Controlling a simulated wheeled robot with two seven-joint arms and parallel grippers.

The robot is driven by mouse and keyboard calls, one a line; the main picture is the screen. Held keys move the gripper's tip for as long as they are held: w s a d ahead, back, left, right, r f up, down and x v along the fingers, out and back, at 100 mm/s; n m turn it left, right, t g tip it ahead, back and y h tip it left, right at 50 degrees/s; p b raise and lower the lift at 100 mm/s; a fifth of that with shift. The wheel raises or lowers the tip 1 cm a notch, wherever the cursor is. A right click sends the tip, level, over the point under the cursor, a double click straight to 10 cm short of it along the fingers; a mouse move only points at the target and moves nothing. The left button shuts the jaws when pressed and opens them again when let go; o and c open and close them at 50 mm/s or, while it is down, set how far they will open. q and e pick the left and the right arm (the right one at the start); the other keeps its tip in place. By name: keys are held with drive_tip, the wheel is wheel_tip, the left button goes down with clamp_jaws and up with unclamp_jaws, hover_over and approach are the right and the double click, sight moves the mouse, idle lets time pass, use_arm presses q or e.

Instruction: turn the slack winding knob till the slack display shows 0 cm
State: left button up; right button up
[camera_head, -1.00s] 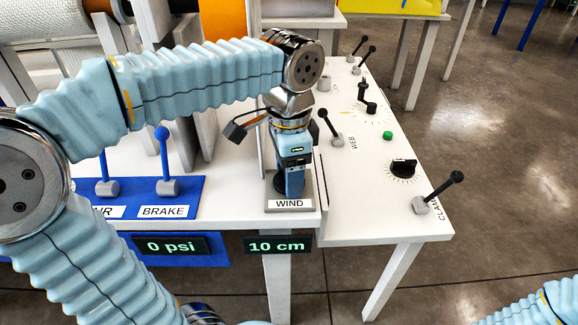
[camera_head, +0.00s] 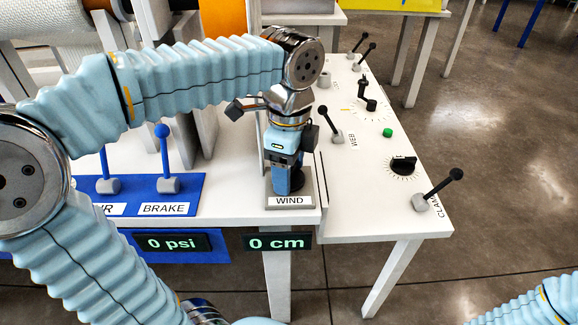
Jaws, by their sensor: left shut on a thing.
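My left gripper (camera_head: 287,180) points down and is shut on the slack winding knob (camera_head: 297,184), a dark round knob on a grey base labelled WIND (camera_head: 289,201). The gripper hides most of the knob. The slack display (camera_head: 277,241) on the table's front edge below it reads 0 cm in green digits. My right gripper is not in view; only part of my right arm shows at the bottom right.
Left of the knob, a blue panel holds a BRAKE lever (camera_head: 164,158) and another blue lever (camera_head: 105,172). A 0 psi display (camera_head: 172,243) is below. The right-hand table has a black dial (camera_head: 403,165), a green button (camera_head: 388,132) and several black levers.

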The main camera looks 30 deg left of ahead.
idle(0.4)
use_arm(q)
drive_tip(key=o, duration=1.1)
drive_tip(key=shift+c, duration=0.2)
drive_tip(key=shift+r, duration=0.1)
wheel_tip(320, 180, up, 14)
drive_tip(key=shift+f, duration=0.2)
